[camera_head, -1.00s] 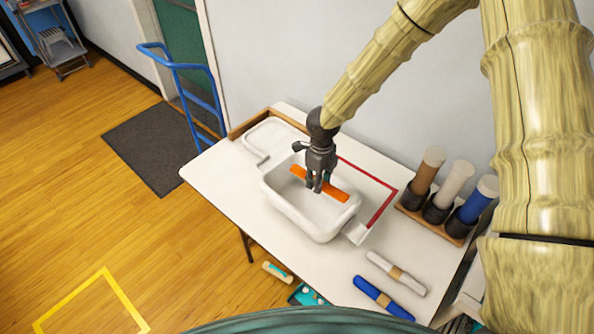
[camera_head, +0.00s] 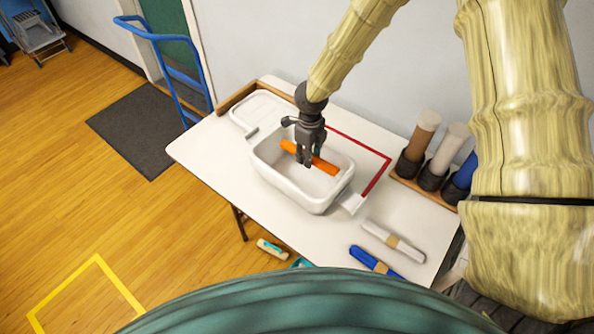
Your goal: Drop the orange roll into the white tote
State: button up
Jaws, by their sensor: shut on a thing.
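The white tote (camera_head: 288,187) stands open on the white table, inside a red-marked area. My gripper (camera_head: 304,163) points down over the tote's opening. It is shut on the orange roll (camera_head: 325,167), whose two ends show on either side of the fingers. The roll lies level and slantwise over the tote's inside; I cannot tell its exact height above the tote's floor. The middle of the roll is hidden behind the fingers.
The table (camera_head: 215,158) has a white lid-like tray (camera_head: 265,108) behind the tote. Brown, white and blue rolls stand in dark cups at right. A white roll (camera_head: 392,240) and a blue roll (camera_head: 375,262) lie in front. A blue hand truck (camera_head: 170,60) stands at left.

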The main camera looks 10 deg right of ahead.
jog(key=shift+w+a+f, duration=0.1)
jog(key=shift+w+f, duration=0.9)
jog(key=shift+w, duration=0.15)
jog(key=shift+r, duration=0.15)
jog(key=o, duration=0.6)
jog(key=shift+s+r, duration=0.1)
jog(key=shift+s, duration=0.05)
jog(key=o, duration=0.3)
jog(key=shift+s+r, duration=0.15)
jog(key=shift+s, duration=0.15)
jog(key=shift+o, duration=0.9)
jog(key=shift+s+r, duration=0.45)
jog(key=shift+s, duration=0.15)
jog(key=shift+w+f, duration=0.5)
jog(key=shift+w, duration=0.25)
notch_tip(320, 180, up, 12)
jog(key=s, duration=0.1)
jog(key=shift+r, duration=0.25)
